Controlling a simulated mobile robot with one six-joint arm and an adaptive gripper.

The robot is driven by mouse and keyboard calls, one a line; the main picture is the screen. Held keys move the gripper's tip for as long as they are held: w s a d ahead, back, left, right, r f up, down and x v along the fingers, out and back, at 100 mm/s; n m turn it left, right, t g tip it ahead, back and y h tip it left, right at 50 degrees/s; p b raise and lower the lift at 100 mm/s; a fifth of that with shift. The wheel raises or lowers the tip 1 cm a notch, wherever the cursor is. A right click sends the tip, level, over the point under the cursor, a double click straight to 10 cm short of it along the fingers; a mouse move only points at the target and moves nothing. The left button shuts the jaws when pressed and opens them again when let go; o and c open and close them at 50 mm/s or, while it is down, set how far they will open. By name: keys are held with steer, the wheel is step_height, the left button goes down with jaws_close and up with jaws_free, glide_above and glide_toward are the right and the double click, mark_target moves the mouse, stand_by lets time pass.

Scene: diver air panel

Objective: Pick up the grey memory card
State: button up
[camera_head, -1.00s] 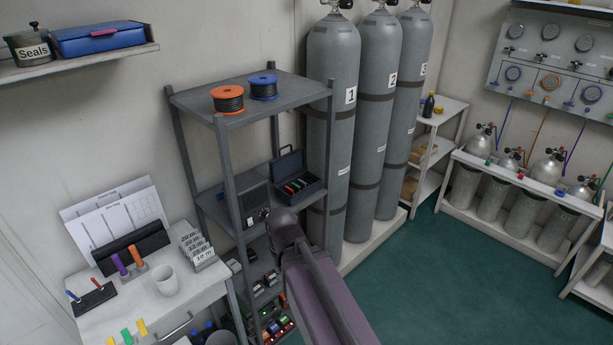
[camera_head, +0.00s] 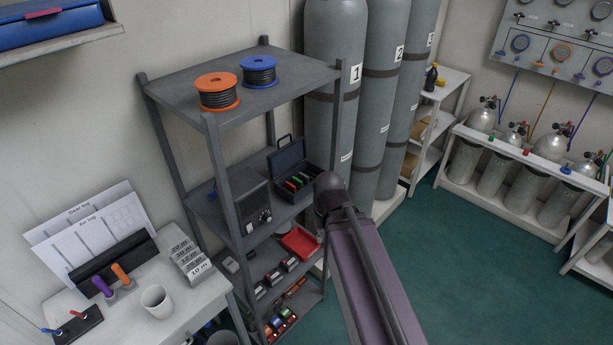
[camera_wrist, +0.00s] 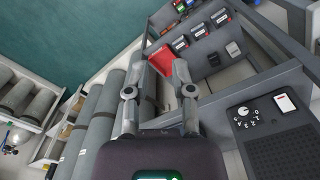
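I cannot pick out the grey memory card for certain in either view. My gripper (camera_wrist: 160,66) is open and empty in the wrist view, its two fingers apart. It is hidden behind my arm in the head view. A red tray (camera_wrist: 161,58) shows between and beyond the fingertips; it also shows in the head view (camera_head: 299,242), on the rack just left of my arm. Several small dark devices (camera_wrist: 197,31) stand in a row on a rack shelf beyond it.
The grey rack (camera_head: 240,88) has uprights close to my arm. A dark control box (camera_head: 250,208) and an open black case (camera_head: 290,165) stand on its middle shelf. Tall grey cylinders (camera_head: 333,60) stand behind my arm. The green floor (camera_head: 450,270) at right is clear.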

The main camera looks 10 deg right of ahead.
steer(key=shift+d, duration=0.15)
steer(key=shift+w, duration=0.1)
steer(key=n+t+y+p, duration=0.3)
steer(key=n+t+p, duration=0.1)
steer(key=n+p, duration=0.35)
glide_toward(308, 178)
step_height(308, 178, up, 4)
steer(key=shift+s+d+f, duration=0.1)
steer(key=shift+s+d, duration=0.15)
steer(key=shift+s, duration=0.1)
steer(key=shift+f, duration=0.1)
steer(key=b+x, duration=0.7)
steer(key=x, duration=0.1)
steer(key=shift+f+b, duration=0.25)
steer(key=shift+b, duration=0.15)
steer(key=shift+f, duration=0.15)
